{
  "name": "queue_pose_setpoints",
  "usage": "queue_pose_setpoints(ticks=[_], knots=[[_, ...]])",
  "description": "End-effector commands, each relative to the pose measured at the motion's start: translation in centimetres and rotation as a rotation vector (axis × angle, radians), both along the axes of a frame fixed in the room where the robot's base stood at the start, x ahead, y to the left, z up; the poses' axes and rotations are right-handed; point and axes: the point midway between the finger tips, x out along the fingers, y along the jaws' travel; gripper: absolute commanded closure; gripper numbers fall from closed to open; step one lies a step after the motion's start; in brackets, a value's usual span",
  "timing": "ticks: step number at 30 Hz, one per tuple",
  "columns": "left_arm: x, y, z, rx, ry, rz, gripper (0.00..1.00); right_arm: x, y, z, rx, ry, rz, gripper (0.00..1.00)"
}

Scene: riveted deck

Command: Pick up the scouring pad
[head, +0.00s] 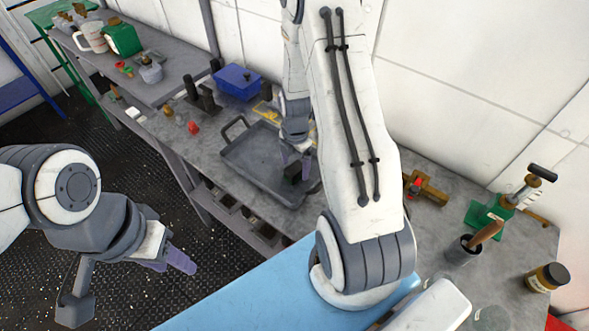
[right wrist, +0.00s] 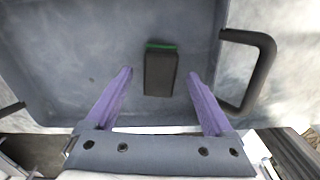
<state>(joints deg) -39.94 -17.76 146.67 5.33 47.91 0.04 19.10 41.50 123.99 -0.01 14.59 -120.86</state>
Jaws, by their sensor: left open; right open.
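The scouring pad (right wrist: 160,74) is a dark block with a green strip along its far edge. It lies in the grey tray (right wrist: 90,45), and in the head view the pad (head: 291,173) shows partly beside my right gripper. My right gripper (head: 303,172) is open over the tray. In the right wrist view its purple fingers (right wrist: 160,84) stand on either side of the pad, with a visible gap on both sides. Whether the fingertips are level with the pad is hard to tell. My left gripper (head: 178,260) is open and empty, away from the bench over the floor.
The tray's raised rim and dark handle (right wrist: 262,72) are close to my right gripper. A blue box (head: 238,81) stands behind the tray. A dark cup (head: 466,248), a jar (head: 547,277) and a green-based device (head: 488,216) stand to the right. A light blue surface (head: 262,292) is in front.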

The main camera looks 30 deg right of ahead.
Motion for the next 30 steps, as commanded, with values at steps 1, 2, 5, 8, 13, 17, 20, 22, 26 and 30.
queue_pose_setpoints(ticks=[1,2,5,8,13,17,20,22,26,30], knots=[[0.0,0.0,0.2,0.000,0.000,0.000,0.53,0.0,0.0,-0.6,0.001,0.002,0.000,0.12],[0.0,0.0,0.3,0.000,0.000,0.000,0.53,-0.1,0.0,-0.9,0.002,0.002,0.000,0.12],[0.0,0.0,0.3,0.000,0.000,0.000,0.53,0.0,0.0,-1.5,0.000,-0.001,0.000,0.12],[0.0,0.0,0.3,0.000,0.000,0.000,0.53,0.0,0.0,-1.7,-0.001,-0.001,-0.001,0.12],[0.0,0.0,0.3,0.000,0.000,0.000,0.53,0.0,-0.1,-1.7,-0.001,-0.002,-0.001,0.24],[0.0,0.0,0.3,0.000,0.000,0.000,0.53,0.0,-0.1,-1.6,-0.001,-0.002,-0.001,0.74],[0.0,0.0,0.3,0.000,0.000,0.000,0.53,0.0,-0.1,-1.6,-0.001,-0.002,-0.001,1.00],[0.0,0.0,0.3,0.000,0.000,0.000,0.53,0.0,-0.1,-1.6,-0.001,-0.002,-0.001,1.00],[0.0,0.0,0.3,0.000,0.000,0.000,0.53,0.0,-0.1,-1.6,-0.001,-0.002,-0.001,1.00],[0.0,0.0,0.2,0.000,0.000,0.000,0.53,0.1,-0.1,-1.3,-0.001,-0.004,-0.001,1.00]])
